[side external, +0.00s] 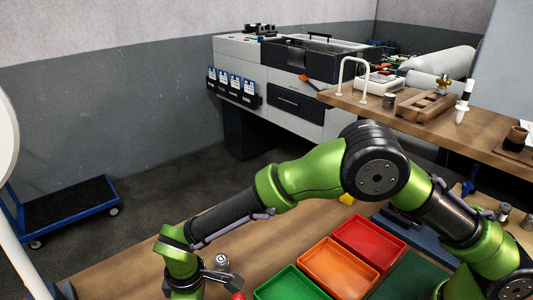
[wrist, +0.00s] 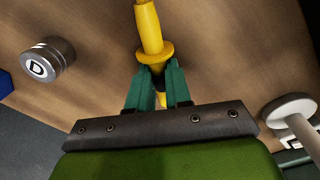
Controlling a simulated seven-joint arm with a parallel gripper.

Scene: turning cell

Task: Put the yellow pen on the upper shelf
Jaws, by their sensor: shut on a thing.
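The yellow pen (wrist: 148,25) is a yellow shaft with a wide collar, seen in the wrist view running up out of the top edge. My gripper (wrist: 155,78) is shut on it just below the collar, with the green fingers on either side. The upper shelf (side external: 478,132) is the raised wooden board at the right, far from my gripper.
A metal cylinder marked D (wrist: 48,60) stands on the bench beside my gripper. Green (side external: 291,284), orange (side external: 338,267) and red (side external: 369,242) trays lie to the right.

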